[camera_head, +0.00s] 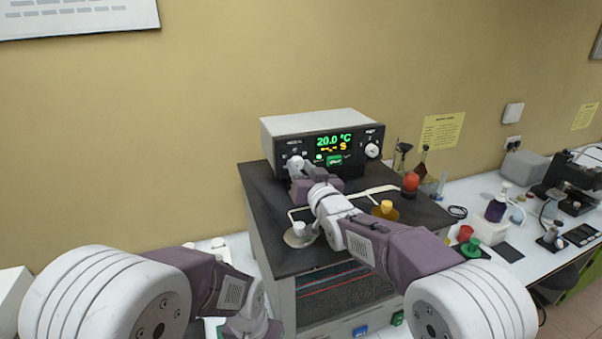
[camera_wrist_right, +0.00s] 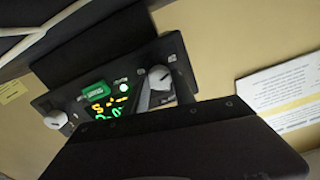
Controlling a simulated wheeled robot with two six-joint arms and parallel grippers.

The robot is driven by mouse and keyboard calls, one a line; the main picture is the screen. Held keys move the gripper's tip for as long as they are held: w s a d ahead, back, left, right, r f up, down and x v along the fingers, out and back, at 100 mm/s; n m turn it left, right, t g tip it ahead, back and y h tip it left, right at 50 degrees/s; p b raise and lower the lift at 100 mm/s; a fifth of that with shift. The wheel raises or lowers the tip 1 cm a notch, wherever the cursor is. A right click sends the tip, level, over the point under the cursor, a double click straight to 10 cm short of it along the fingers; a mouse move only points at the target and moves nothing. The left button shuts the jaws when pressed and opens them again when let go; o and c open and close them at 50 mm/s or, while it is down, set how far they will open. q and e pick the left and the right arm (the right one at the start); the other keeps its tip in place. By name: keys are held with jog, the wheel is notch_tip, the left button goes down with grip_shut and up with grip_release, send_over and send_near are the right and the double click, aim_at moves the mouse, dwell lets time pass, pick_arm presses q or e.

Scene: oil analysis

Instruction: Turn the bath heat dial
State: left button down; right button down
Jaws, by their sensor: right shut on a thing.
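The bath's control box (camera_head: 290,125) stands at the back of the black-topped bench, with a lit green and yellow display (camera_head: 334,142) reading 20.0 °C. A round pale dial (camera_head: 295,162) is at the left of its front panel, and it also shows in the tilted right wrist view (camera_wrist_right: 160,76). My right gripper (camera_head: 298,172) reaches to this left dial and is shut on it; the fingers partly hide the dial. A second white dial (camera_head: 372,150) is at the panel's right, clear of the gripper. My left arm is low at the left, its gripper out of view.
A white side bench with bottles and a microscope (camera_head: 572,178) stands at the right. The wall is close behind the control box.

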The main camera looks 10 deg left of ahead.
jog(key=m+b, duration=0.2)
jog(key=shift+f+m, duration=0.2)
jog(key=shift+m, duration=0.2)
jog(key=m+b, duration=0.1)
jog(key=m, duration=0.1)
jog(key=shift+m, duration=0.3)
jog(key=m+b, duration=0.1)
jog(key=m, duration=0.1)
jog(key=shift+r+m, duration=0.1)
jog(key=shift+m, duration=0.3)
jog(key=m+b, duration=0.1)
jog(key=m, duration=0.1)
jog(key=shift+m, duration=0.4)
jog(key=m, duration=0.5)
jog(key=shift+r, duration=0.1)
jog(key=m, duration=0.5)
jog(key=shift+r+m, duration=0.1)
jog(key=shift+m, duration=0.2)
jog(key=c, duration=1.1)
grip_release()
jog(key=shift+o, duration=0.3)
jog(key=shift+w+a, duration=0.1)
